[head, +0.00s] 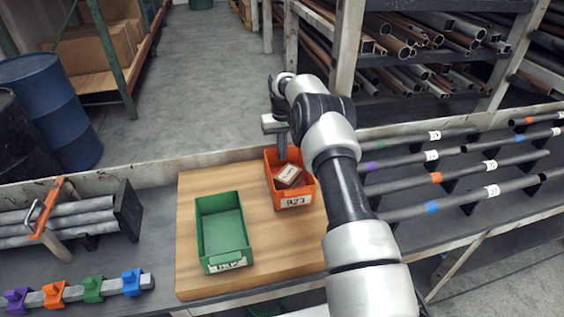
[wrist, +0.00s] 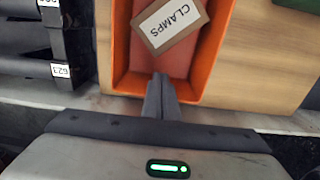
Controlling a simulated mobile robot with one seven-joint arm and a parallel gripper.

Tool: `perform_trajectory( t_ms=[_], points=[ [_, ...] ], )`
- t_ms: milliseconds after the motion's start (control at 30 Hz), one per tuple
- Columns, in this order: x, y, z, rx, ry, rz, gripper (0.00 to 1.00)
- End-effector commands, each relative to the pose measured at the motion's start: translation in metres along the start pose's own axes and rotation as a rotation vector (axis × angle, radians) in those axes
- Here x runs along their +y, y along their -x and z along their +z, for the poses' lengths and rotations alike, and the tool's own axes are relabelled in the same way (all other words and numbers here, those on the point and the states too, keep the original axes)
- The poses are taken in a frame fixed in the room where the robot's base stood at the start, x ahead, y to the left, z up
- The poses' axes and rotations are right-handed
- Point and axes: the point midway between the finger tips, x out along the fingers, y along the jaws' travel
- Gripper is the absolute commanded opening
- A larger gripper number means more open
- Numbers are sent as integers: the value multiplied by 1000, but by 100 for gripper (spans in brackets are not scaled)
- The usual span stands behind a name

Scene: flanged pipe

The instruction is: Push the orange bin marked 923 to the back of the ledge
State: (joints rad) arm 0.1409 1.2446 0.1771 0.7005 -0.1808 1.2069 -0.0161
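The orange bin marked 923 (head: 293,200) stands on the wooden board (head: 199,282), at its far right, with its label facing my body. A small box (head: 287,175) lies tilted inside it; in the wrist view the box (wrist: 175,22) reads CLAMPS. My gripper (head: 282,152) points down at the bin's far end. In the wrist view its fingers (wrist: 160,82) are together with nothing seen between them, and they overlap the bin's orange end wall (wrist: 128,84). I cannot tell whether they touch it or are inside it.
A green bin (head: 222,232), empty, stands left of the orange bin, nearer my body. Racked pipes with coloured bands (head: 435,177) lie to the right. A pale raised edge (head: 150,169) runs along the ledge's far side, close behind the bin. Coloured clamps (head: 93,290) sit at lower left.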

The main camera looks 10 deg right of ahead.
Motion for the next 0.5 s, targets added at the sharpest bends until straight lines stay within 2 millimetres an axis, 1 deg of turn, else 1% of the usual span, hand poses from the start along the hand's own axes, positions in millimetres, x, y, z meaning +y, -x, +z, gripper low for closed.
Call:
perform_trajectory(
  t_ms=[33, 200, 500],
  points=[
    [-1, -4, -6, 3, 0, -1, 0],
    [-2, -2, -16, 3, 2, 0, 0],
    [-2, 1, -19, 1, 3, -1, 0]
  ],
)
